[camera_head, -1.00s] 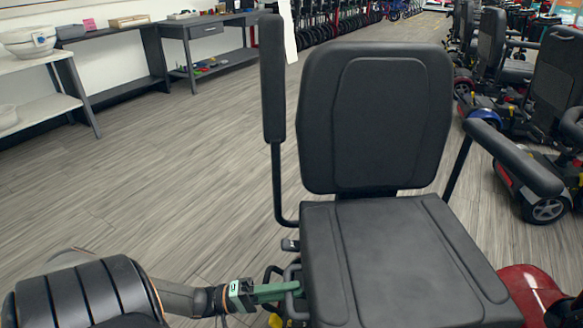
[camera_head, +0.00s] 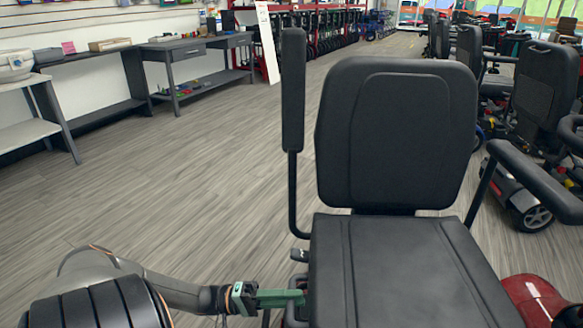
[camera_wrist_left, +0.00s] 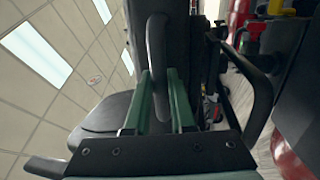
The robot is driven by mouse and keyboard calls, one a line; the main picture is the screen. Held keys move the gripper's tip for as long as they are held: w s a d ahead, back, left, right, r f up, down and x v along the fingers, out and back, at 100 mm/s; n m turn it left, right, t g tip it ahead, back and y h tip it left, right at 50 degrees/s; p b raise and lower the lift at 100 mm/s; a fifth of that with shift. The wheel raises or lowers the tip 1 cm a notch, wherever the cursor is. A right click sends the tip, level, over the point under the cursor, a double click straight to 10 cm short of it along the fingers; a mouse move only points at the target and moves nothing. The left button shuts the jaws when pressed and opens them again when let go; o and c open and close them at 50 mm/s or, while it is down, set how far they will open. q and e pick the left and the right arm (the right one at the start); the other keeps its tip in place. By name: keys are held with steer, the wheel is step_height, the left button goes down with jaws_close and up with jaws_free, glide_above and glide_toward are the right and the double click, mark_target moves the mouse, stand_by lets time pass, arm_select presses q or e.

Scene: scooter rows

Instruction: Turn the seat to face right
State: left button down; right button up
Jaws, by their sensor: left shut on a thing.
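The black padded seat (camera_head: 405,275) and its upright backrest (camera_head: 397,135) fill the middle right of the head view, with the seat's front toward me. The left armrest (camera_head: 293,90) is folded upright; the right armrest (camera_head: 535,182) is lowered. My left gripper (camera_head: 290,297) is at the seat's left side, its green fingers shut on a dark bar there. In the left wrist view, my fingers (camera_wrist_left: 160,100) are on both sides of a black curved bar (camera_wrist_left: 157,45); the exact contact is partly hidden. My right gripper is not in view.
A red body part of a scooter (camera_head: 535,300) shows below the seat at right. Other scooters (camera_head: 525,190) stand close on the right. A grey table (camera_head: 190,62) and shelves line the left wall. The wooden floor (camera_head: 190,190) to the left is clear.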

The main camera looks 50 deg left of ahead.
arm_select(q)
steer(key=shift+w+a, duration=0.2)
steer(key=shift+a, duration=0.1)
steer(key=c, duration=1)
jaws_free()
steer(key=shift+c, duration=0.2)
steer(key=shift+d, duration=0.1)
steer(key=shift+s, duration=0.15)
steer(key=v, duration=1.2)
steer(key=shift+a, duration=0.25)
steer(key=shift+s+f, duration=0.1)
